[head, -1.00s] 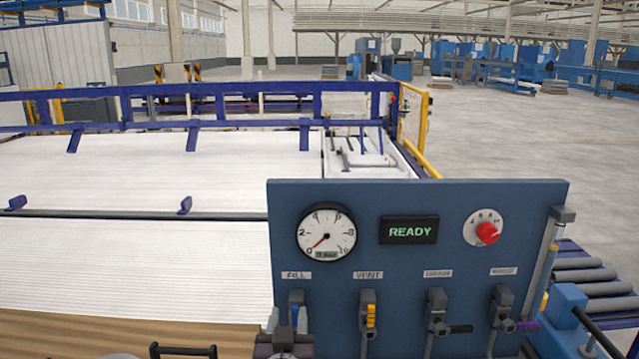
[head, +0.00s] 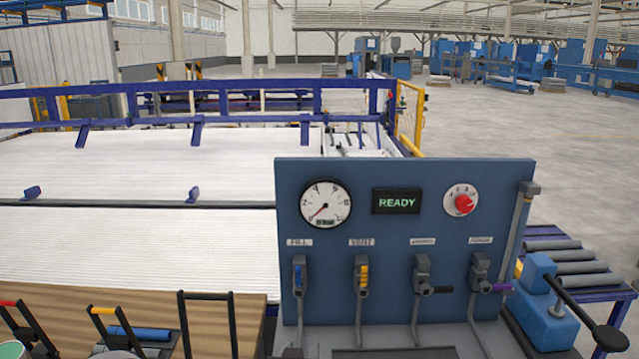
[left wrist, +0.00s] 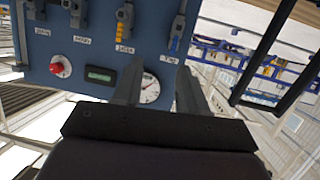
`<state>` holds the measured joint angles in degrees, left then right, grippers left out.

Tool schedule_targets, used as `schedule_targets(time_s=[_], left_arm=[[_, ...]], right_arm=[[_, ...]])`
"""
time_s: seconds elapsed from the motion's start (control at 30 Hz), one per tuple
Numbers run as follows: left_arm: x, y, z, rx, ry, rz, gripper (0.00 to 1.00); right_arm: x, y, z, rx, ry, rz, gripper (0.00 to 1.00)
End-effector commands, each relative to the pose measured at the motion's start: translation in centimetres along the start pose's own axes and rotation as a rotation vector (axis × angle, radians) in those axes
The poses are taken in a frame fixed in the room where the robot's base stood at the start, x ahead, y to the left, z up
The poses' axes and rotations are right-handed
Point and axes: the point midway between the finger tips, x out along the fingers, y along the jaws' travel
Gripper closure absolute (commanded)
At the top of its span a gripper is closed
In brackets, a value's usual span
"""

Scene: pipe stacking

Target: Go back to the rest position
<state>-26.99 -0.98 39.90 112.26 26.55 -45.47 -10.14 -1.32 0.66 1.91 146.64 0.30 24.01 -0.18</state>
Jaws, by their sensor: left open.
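My left gripper (left wrist: 157,78) is open and empty in the left wrist view, with its two dark fingers apart. Beyond the fingers is the blue control panel (head: 400,240), upside down in that view, and its gauge (left wrist: 150,89) shows between them. Nothing touches the fingers. I cannot make out the left gripper clearly in the head view. On the panel, the fill valve (head: 299,278) has a blue handle pointing down and the vent valve (head: 362,278) a yellow one. The display (head: 397,201) reads READY. My right gripper is not in view.
A wooden surface (head: 255,325) at the lower left has several black upright handles (head: 206,295) and a blue cylinder (head: 140,333) close by. A roller stand (head: 560,254) and a blue lever device (head: 540,300) stand right of the panel. Behind is a wide white bed (head: 120,245).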

Motion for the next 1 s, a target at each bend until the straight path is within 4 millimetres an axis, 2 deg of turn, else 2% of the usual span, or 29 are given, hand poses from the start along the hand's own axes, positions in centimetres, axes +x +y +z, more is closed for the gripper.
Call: schedule_targets(time_s=[0.13, 0.27, 0.37, 0.5, 0.6, 0.7, 1.0], left_arm=[[-1.4, 0.6, 4.2, 0.014, -0.219, 0.062, 0.58], [-4.4, -0.5, 8.9, 0.033, -0.488, 0.095, 0.58], [-8.2, -2.7, 12.4, 0.046, -0.725, 0.089, 0.58], [-15.0, -7.2, 16.0, 0.049, -1.044, 0.028, 0.58], [-18.8, -10.6, 16.9, 0.025, -1.173, -0.039, 0.58], [-18.8, -12.6, 16.2, -0.030, -1.141, -0.091, 0.58], [-18.7, -12.9, 16.1, -0.044, -1.138, -0.101, 0.58]], right_arm=[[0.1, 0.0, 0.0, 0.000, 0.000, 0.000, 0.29], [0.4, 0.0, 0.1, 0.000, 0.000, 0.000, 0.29], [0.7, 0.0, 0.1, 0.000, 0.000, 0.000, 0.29], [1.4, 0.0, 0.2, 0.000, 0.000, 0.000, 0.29], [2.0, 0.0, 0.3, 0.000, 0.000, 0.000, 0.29], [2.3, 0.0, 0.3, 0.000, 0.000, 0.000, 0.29], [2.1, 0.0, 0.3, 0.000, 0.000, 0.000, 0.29]])
